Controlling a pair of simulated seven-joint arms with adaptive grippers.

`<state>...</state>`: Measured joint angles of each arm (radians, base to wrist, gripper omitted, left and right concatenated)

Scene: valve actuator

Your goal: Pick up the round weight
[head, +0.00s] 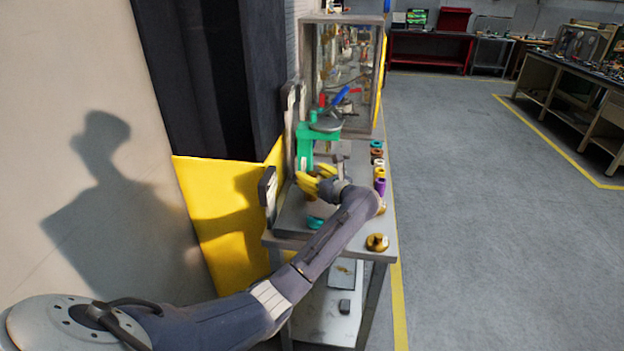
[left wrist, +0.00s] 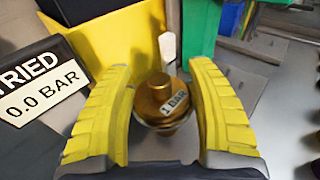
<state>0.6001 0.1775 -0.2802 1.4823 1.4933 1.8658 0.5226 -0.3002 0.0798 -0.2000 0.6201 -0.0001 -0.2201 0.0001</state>
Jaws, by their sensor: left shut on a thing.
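My left gripper (head: 318,182) has yellow fingers and is over the workbench, in front of the green device. In the left wrist view, its fingers (left wrist: 166,118) are on both sides of a brass round weight (left wrist: 163,100) with a knob on top and a "1 BAR" label, and they are shut on it. In the head view this held weight is hidden or too small to make out. Another brass round weight (head: 377,242) sits at the bench's front right corner. My right gripper is not in view.
The workbench (head: 290,244) carries a green device (head: 305,140) with a round plate on top. Several coloured pieces line its right edge, including a purple one (head: 380,186). A teal piece (head: 314,222) lies near the front. A "0.0 BAR" sign (left wrist: 40,92) shows at left.

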